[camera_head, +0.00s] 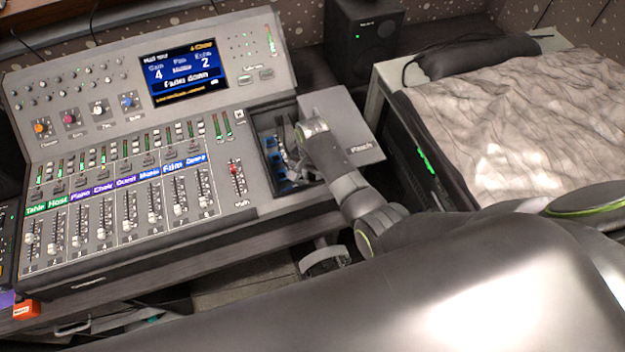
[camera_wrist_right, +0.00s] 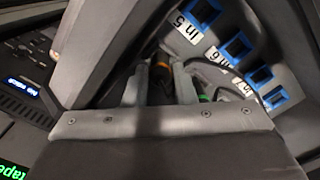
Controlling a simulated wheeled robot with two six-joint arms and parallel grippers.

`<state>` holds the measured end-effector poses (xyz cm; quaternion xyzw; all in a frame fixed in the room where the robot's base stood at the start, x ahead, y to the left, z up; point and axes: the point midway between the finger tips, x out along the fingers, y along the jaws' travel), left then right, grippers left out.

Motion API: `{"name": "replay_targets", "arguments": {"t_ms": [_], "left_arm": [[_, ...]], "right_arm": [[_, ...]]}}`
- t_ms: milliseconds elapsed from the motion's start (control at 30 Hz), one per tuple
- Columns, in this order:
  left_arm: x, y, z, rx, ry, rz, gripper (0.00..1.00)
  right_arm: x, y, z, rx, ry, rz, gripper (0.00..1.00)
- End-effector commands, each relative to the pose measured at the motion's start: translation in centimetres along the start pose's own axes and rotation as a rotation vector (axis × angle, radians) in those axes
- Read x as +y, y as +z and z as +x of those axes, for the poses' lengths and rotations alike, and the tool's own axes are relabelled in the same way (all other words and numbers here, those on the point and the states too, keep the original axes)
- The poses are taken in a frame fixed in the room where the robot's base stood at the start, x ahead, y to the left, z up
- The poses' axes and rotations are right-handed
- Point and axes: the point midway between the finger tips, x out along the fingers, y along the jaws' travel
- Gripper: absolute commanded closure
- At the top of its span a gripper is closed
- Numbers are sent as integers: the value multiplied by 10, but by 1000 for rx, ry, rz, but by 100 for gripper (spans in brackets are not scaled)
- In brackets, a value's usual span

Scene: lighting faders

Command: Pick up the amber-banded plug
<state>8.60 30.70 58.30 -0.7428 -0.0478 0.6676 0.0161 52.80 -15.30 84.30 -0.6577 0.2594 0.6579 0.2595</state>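The amber-banded plug (camera_wrist_right: 161,68) shows in the right wrist view between the two fingers of my right gripper (camera_wrist_right: 160,84), inside the patch recess. Its dark body lies between the fingers, and its lower part is in shadow. I cannot tell whether the fingers touch it. In the head view my right arm reaches over the patch recess (camera_head: 268,128), and the arm hides the fingertips and the plug. My left gripper is not in view.
A green-banded plug (camera_wrist_right: 204,98) lies just right of the fingers, with cables near it. Blue-framed sockets (camera_wrist_right: 205,12) line the recess wall. The "Patch" lid (camera_head: 352,118) stands right of the recess, and the fader console (camera_head: 130,270) spreads to its left.

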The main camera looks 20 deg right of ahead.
Motion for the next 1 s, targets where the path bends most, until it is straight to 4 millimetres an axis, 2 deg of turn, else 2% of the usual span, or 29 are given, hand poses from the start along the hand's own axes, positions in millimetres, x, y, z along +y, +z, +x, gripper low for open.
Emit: {"name": "replay_targets", "arguments": {"t_ms": [367, 467, 800, 1000], "left_arm": [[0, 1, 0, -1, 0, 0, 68], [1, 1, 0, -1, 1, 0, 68], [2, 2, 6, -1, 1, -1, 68], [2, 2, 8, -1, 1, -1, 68]], "right_arm": [[-1, -1, -7, 2, -2, 0, 100], [-1, -1, -18, 3, -3, 0, 100], [-1, -1, -74, 3, -3, 0, 100], [-1, 0, -97, 2, -1, 0, 100]]}}
